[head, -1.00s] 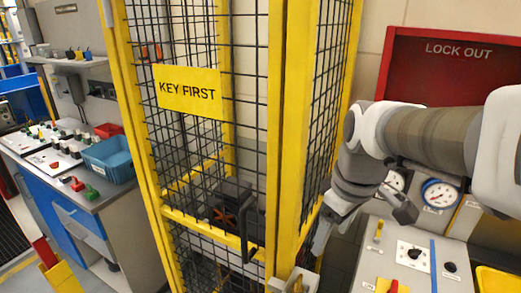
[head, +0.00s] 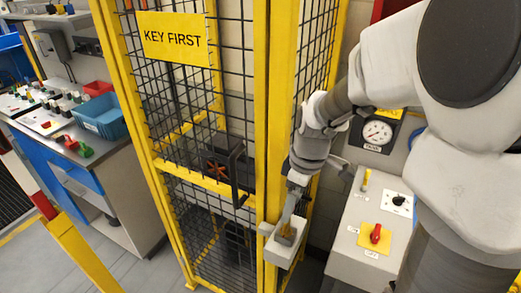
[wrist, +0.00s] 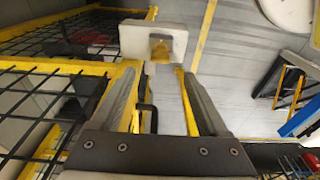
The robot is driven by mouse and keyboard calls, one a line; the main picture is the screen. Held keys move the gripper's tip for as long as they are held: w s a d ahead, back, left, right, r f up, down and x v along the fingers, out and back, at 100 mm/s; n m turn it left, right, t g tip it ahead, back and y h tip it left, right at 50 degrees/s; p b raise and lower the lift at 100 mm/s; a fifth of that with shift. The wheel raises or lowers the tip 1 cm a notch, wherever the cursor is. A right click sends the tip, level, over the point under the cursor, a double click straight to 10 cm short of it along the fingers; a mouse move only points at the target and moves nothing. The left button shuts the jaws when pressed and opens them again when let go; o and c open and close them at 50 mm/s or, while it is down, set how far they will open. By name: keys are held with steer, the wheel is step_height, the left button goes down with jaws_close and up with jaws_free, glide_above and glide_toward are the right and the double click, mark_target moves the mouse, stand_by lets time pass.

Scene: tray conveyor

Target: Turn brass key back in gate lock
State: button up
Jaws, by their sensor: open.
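The gate lock (head: 270,254) is a pale grey box on the yellow gate post, low in the middle of the head view. The brass key (head: 287,234) sits at the lock, partly behind my gripper. In the wrist view the lock (wrist: 129,38) is at the top and the key (wrist: 160,51) shows as a brass-yellow piece in its face. My gripper (head: 288,222) reaches down close to the key. In the wrist view my gripper (wrist: 157,70) is open, its fingers pointing at the lock with the key ahead between them. I cannot tell whether the fingertips touch it.
The yellow mesh gate carries a KEY FIRST sign (head: 173,40) and a dark handle box (head: 222,165). A control panel with a red switch (head: 376,234) and a gauge (head: 377,133) stands close on the right. A workbench with a blue bin (head: 103,116) is at the left.

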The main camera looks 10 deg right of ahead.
mark_target(286, 229)
steer(key=f, duration=0.8)
steer(key=shift+w+a, duration=0.25)
steer(key=shift+a, duration=0.1)
steer(key=shift+r, duration=0.1)
jaws_close()
steer(key=shift+n, duration=1.5)
steer(key=shift+n+g, duration=0.3)
steer(key=shift+n, duration=1.2)
steer(key=shift+p, duration=0.3)
